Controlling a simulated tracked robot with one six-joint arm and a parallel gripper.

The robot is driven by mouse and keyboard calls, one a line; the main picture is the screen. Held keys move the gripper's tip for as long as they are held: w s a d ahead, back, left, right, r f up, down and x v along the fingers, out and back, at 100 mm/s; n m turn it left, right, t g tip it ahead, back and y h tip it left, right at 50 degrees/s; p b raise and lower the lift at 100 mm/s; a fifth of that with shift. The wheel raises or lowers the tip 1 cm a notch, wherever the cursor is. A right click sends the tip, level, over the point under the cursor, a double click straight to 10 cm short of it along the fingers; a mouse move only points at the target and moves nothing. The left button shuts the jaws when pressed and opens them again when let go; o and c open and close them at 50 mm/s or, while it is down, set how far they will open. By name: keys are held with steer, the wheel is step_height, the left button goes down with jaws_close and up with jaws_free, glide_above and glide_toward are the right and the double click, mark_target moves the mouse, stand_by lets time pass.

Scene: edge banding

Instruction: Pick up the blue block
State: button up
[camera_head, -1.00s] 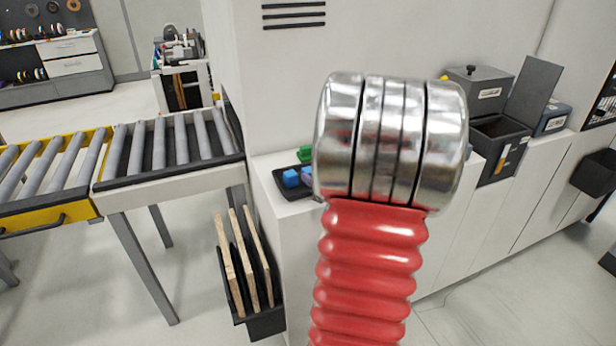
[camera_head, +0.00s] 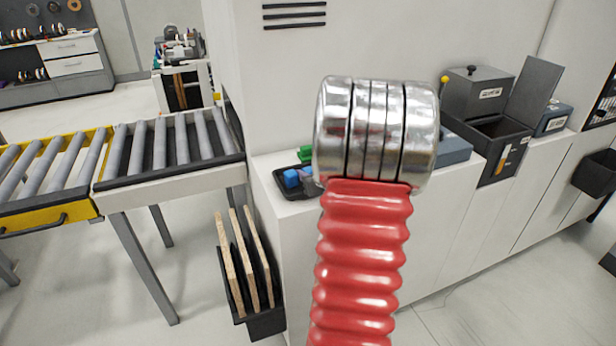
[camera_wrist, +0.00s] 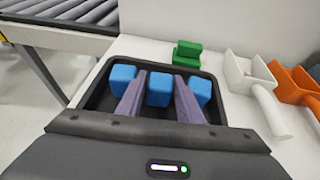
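In the wrist view, a black tray (camera_wrist: 97,103) holds three blue blocks: a left one (camera_wrist: 121,77), a middle one (camera_wrist: 160,90) and a right one (camera_wrist: 200,90). My gripper (camera_wrist: 159,76) has its two purple-grey fingers apart, pointing into the tray. The middle block shows between them; I cannot tell whether either finger touches it. The left and right blocks lie outside the fingers. In the head view, the tray (camera_head: 296,194) and a blue block (camera_head: 291,178) show left of my arm, which hides most of my gripper.
A roller conveyor (camera_head: 165,148) stands left. A rack of boards (camera_head: 247,262) hangs below the tray. A dark open box (camera_head: 500,130) stands right on the counter.

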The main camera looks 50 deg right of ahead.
mark_target(309, 170)
steer(key=shift+c, duration=0.2)
steer(key=c, duration=0.6)
steer(key=shift+r, duration=0.1)
steer(key=shift+c, duration=0.2)
step_height(309, 170, up, 10)
steer(key=shift+f, duration=0.1)
stand_by(0.4)
stand_by(0.4)
